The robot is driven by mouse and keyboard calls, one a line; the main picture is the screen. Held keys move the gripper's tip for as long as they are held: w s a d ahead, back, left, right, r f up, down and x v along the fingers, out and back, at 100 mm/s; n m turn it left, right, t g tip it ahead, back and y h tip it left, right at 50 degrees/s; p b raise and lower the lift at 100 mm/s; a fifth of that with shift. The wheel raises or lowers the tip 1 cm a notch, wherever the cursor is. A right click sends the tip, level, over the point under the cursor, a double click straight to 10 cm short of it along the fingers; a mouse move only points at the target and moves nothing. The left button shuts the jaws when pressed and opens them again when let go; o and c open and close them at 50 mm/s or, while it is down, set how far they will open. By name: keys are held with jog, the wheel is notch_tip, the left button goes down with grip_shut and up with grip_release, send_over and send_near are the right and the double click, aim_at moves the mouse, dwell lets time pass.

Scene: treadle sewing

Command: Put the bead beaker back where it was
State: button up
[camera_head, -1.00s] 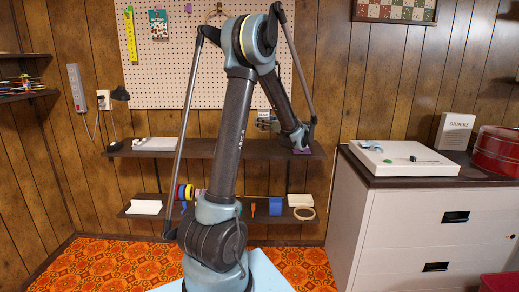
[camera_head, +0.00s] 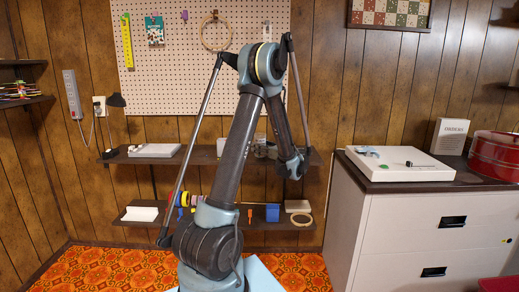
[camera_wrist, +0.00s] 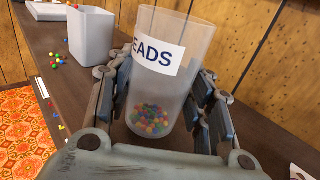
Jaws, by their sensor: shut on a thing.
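The bead beaker (camera_wrist: 168,105) is a clear, frosted cup with a white label ending in "EADS". Many-coloured beads lie in its bottom. In the wrist view my gripper (camera_wrist: 160,88) has its dark pads on both sides of the beaker, shut on it, and the beaker looks roughly upright. The beaker is over the dark upper shelf (camera_wrist: 73,85); I cannot tell whether its base touches the wood. In the head view my arm ends at the right part of the upper shelf (camera_head: 120,157), and the gripper and beaker are small and partly hidden there.
A whitish open container (camera_wrist: 92,38) stands on the shelf at left in the wrist view, with loose coloured beads (camera_wrist: 57,60) beside it. A white tray (camera_head: 154,150) is at the shelf's left. A lower shelf (camera_head: 148,221) holds spools. A cabinet (camera_head: 425,230) stands to the right.

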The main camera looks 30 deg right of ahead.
jog(key=o, duration=1.1)
jog(key=shift+s, duration=0.1)
jog(key=v, duration=1.2)
